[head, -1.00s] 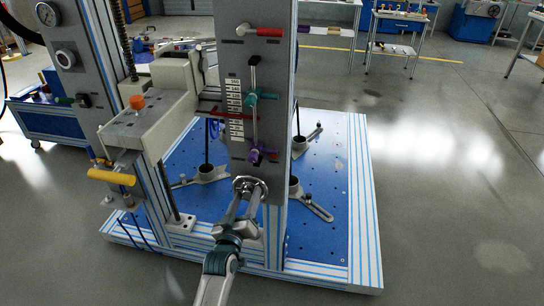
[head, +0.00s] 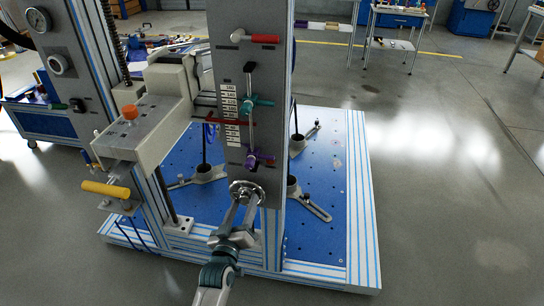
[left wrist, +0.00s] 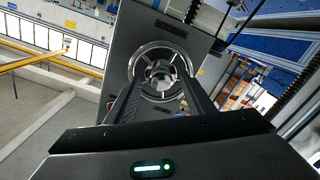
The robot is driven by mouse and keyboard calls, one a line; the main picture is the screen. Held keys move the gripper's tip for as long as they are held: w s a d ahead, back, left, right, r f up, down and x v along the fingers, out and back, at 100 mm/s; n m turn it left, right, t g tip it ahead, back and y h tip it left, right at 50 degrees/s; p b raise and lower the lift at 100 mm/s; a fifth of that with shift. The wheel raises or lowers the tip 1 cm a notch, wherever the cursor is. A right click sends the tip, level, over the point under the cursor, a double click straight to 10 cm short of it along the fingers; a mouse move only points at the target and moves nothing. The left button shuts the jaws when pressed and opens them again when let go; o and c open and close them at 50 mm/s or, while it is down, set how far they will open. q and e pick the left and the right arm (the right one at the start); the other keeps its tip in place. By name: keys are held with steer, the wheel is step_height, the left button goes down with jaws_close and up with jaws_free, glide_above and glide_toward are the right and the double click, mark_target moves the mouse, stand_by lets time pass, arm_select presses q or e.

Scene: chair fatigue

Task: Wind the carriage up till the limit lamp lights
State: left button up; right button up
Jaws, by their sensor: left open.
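A small round metal handwheel (head: 246,189) sits low on the grey column face. My left gripper (head: 246,197) is open, with its two fingers reaching up to the wheel. In the left wrist view the ringed, spoked wheel (left wrist: 160,48) lies ahead between the open fingers (left wrist: 160,88); whether they touch it I cannot tell. The beige carriage (head: 150,125) is on the left upright, with an orange dome (head: 130,112) on top. A red pointer (head: 229,121) lies across the number scale (head: 231,103). I cannot make out a lit lamp. My right gripper is not in view.
Above the wheel are a purple clamp (head: 254,159), a teal clamp (head: 257,103) and a red-handled lever (head: 263,38). A yellow handle (head: 106,189) sticks out at the left. The blue perforated base (head: 325,225) spreads behind the column. Floor at the right is clear.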

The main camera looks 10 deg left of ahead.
arm_select(q)
steer(key=shift+s+r, duration=0.15)
steer(key=shift+s, duration=0.75)
steer(key=shift+s+a, duration=0.1)
steer(key=shift+s, duration=0.1)
steer(key=shift+p, duration=0.3)
steer(key=shift+n+p, duration=0.45)
steer(key=shift+n, duration=1.35)
